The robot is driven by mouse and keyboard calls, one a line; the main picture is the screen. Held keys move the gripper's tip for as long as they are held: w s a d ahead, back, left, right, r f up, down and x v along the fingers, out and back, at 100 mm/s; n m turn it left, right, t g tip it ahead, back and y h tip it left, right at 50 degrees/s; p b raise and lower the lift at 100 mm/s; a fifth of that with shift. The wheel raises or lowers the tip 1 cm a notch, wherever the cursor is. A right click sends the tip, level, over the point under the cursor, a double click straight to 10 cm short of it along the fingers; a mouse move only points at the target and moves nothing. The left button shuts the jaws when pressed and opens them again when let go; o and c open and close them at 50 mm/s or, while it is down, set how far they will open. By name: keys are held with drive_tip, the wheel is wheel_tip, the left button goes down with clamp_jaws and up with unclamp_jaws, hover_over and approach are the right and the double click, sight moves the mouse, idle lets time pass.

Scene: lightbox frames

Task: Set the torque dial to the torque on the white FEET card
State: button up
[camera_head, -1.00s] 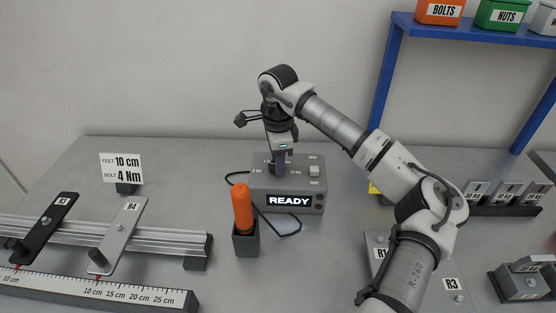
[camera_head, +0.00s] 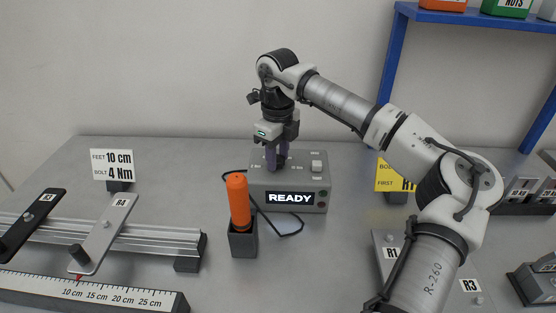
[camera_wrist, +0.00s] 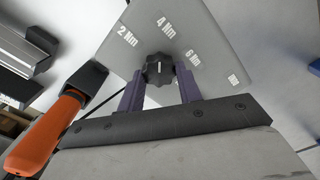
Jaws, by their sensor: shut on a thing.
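The white FEET card (camera_head: 112,165) stands at the back left and reads "FEET 10 cm, BOLT 4 Nm". The grey control box (camera_head: 290,180) stands mid-table with its display lit "READY". In the wrist view the black torque dial (camera_wrist: 158,69) sits on the box top among labels 2 Nm, 4 Nm, 6 Nm and one too small to read. Its small white mark appears to point up towards 4 Nm. My gripper (camera_head: 277,164) points down at the box top, its purple fingers on both sides of the dial, shut on it. The fingers hide the dial in the head view.
An orange-handled tool (camera_head: 238,200) stands in a dark holder in front of the box, with a black cable looping beside it. A rail with arms R4 (camera_head: 105,230) and R3 lies at left, behind a ruler. A yellow card (camera_head: 392,174) stands at right, partly behind my arm.

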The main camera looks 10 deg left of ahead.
drive_tip(key=shift+m+b, duration=0.45)
drive_tip(key=shift+m, duration=0.65)
drive_tip(key=o, duration=1)
wheel_tip(320, 180, up, 14)
drive_tip(key=b, duration=0.1)
drive_tip(key=shift+f, duration=0.1)
